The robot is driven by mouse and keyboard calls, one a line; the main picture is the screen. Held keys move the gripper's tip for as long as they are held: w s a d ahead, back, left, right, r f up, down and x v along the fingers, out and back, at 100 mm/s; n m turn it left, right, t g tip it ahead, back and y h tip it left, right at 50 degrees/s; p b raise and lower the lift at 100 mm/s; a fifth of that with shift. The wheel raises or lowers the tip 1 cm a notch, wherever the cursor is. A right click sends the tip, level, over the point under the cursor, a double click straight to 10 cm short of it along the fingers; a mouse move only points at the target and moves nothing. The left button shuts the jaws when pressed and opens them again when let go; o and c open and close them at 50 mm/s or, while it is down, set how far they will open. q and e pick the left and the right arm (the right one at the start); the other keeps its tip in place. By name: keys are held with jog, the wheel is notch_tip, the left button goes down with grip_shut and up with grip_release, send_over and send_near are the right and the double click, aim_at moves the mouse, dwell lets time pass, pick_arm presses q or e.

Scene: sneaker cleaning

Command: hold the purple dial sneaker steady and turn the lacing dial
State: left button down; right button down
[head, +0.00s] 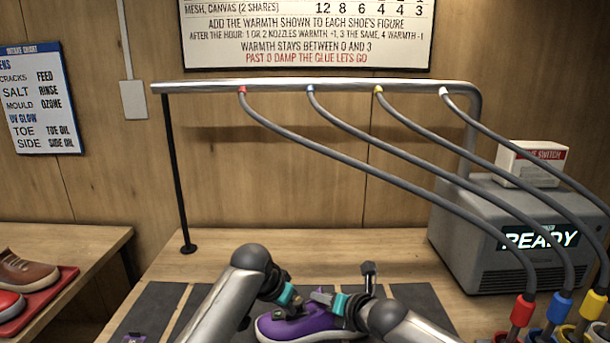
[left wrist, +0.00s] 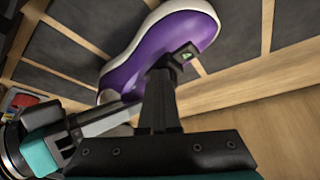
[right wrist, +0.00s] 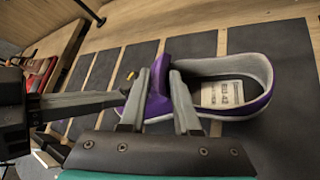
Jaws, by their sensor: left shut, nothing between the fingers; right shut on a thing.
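The purple sneaker (head: 283,327) with a white sole is on the bench, partly behind my arms in the head view. It also shows in the left wrist view (left wrist: 168,38) and the right wrist view (right wrist: 237,105). My right gripper (right wrist: 160,88) is shut on the sneaker's purple tongue, one finger on each side. My left gripper (left wrist: 160,75) is shut and empty, with its fingertips close against the sneaker. A small black part with a green mark (left wrist: 186,54) is at those fingertips; I cannot tell whether it is the lacing dial. The dial is not clearly visible elsewhere.
Dark mats (head: 158,305) lie on the bench around the sneaker. A metal rail (head: 300,86) carries several grey hoses above the bench. A grey machine reading READY (head: 500,240) stands at right. Brown and red shoes (head: 22,270) are on the left table.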

pick_arm(q)
jog(key=shift+w+a, duration=0.35)
jog(key=shift+a, duration=0.15)
dwell(0.3)
jog(key=shift+s+a, duration=0.2)
jog(key=shift+s, duration=0.1)
jog(key=shift+r, duration=0.15)
notch_tip(320, 180, up, 6)
jog(key=shift+f, duration=0.15)
dwell(0.3)
jog(key=shift+s+d+f, duration=0.1)
jog(key=shift+d+f, duration=0.1)
jog(key=shift+f, duration=0.8)
jog(key=shift+s+d+f, duration=0.15)
jog(key=shift+f, duration=0.85)
jog(key=shift+s+d+f, duration=0.1)
jog(key=shift+d+f, duration=0.1)
jog(key=shift+f, duration=0.8)
